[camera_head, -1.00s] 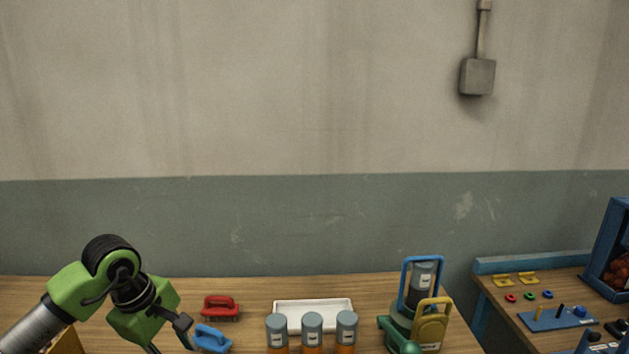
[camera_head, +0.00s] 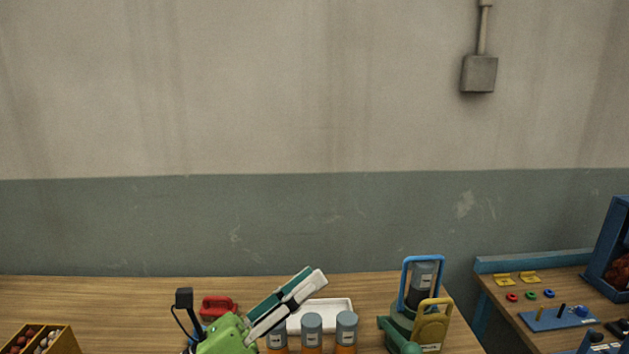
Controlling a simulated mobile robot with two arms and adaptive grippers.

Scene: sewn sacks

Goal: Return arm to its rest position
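My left gripper (camera_head: 307,278) shows low in the middle of the head view, at the end of a green arm part (camera_head: 226,336). Two long parts, one dark teal and one white, lie close side by side and point up and to the right. Whether they are apart or closed together is unclear, and I see no separate object held. A black block with a thin cable (camera_head: 184,298) stands up at the left of the green part. The rest of this arm is below the picture. My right gripper is not in view.
The arm partly covers the red brush (camera_head: 219,304), the white tray (camera_head: 341,304) and the leftmost grey-capped jar. Two more grey-capped jars (camera_head: 312,324) stand beside it. A blue-and-yellow-handled stand (camera_head: 421,300) is to the right.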

